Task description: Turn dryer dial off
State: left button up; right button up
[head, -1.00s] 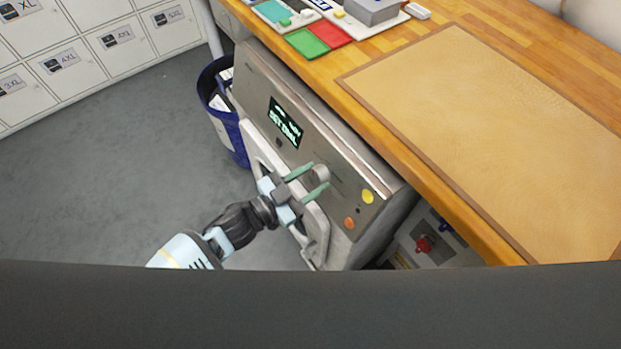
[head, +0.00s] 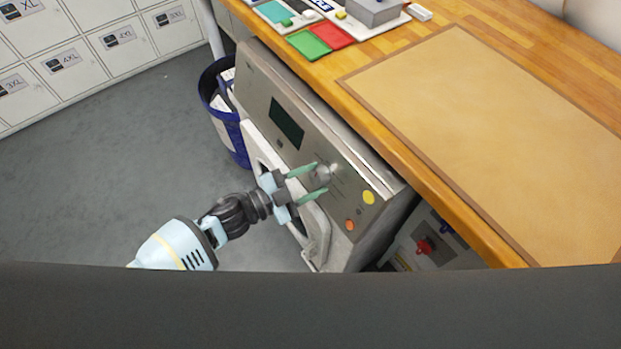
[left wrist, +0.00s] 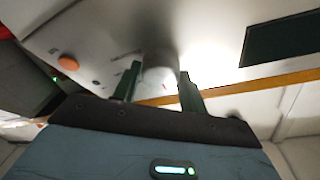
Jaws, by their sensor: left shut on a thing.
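The dryer (head: 262,85) is a grey metal machine under the bench, with a slanted control panel. Its dial (head: 322,174) is a round metal knob on that panel. My left gripper (head: 320,178) has its two green fingers on either side of the dial and is shut on it; the left wrist view also shows the dial (left wrist: 160,78) between the fingers. The dryer's display (head: 287,122) is dark, with no text; it is dark in the left wrist view (left wrist: 282,40) too. My right gripper is not in view.
A yellow button (head: 369,197) and an orange button (head: 350,225) sit near the dial. The pale door handle (head: 262,150) runs below the panel. A wooden bench (head: 460,50) with a tan mat (head: 490,130) overhangs the dryer. A blue bin (head: 232,138) stands at its far end. Floor at left is clear.

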pick_arm(q)
jog(key=o, duration=1)
jog(key=shift+a, duration=0.1)
jog(key=v, duration=0.7)
jog(key=shift+s+a, duration=0.2)
jog(key=shift+a, duration=0.05)
